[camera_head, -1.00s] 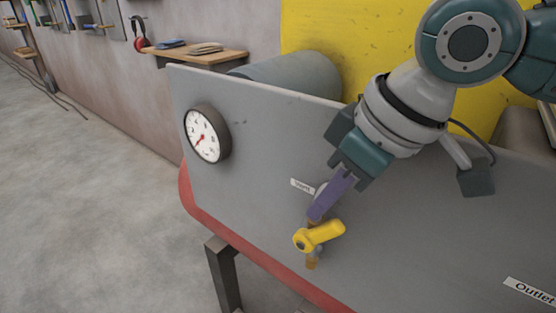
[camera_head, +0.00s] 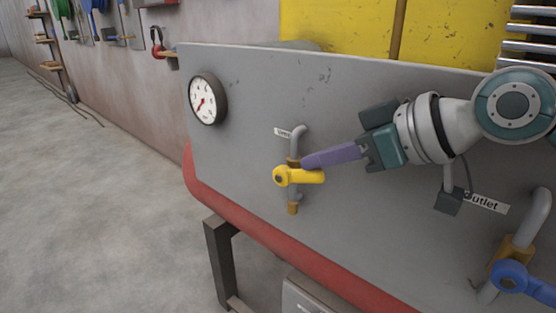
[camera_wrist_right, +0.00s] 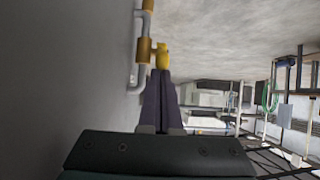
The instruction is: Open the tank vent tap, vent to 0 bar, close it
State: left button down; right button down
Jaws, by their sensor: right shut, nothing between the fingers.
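The vent tap has a yellow lever (camera_head: 305,177) on a thin vertical grey pipe (camera_head: 295,205) with brass fittings, on the grey panel (camera_head: 250,200). The lever points right, across the pipe. A small label, hard to read, sits above left of it. The round gauge (camera_head: 207,98) is at the panel's upper left; its red needle points lower left, and its numbers are too small to read. My right gripper (camera_head: 306,162) is shut and empty, its purple fingertips at the lever's upper edge; contact is unclear. The wrist view shows the fingertips (camera_wrist_right: 161,75) by the yellow lever (camera_wrist_right: 162,56). My left gripper is out of view.
At right is an outlet pipe with a blue lever (camera_head: 520,280) and an "Outlet" label (camera_head: 486,203). A red rim (camera_head: 270,240) runs under the panel, above a dark leg (camera_head: 220,262).

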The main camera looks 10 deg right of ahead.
aim_at(325, 180)
jog(key=shift+s+d+f+t+b, duration=0.15)
jog(key=shift+f+t+b, duration=0.15)
jog(key=shift+f, duration=0.35)
jog(key=shift+s+d+f+b, duration=0.2)
jog(key=shift+s+f+b, duration=0.05)
jog(key=shift+f+b, duration=0.25)
jog(key=shift+f, duration=0.25)
jog(key=shift+w+a+r, duration=0.1)
jog(key=shift+w+a, duration=0.05)
jog(key=shift+w, duration=0.1)
jog(key=shift+w+a+r, duration=0.1)
jog(key=shift+w+a, duration=0.1)
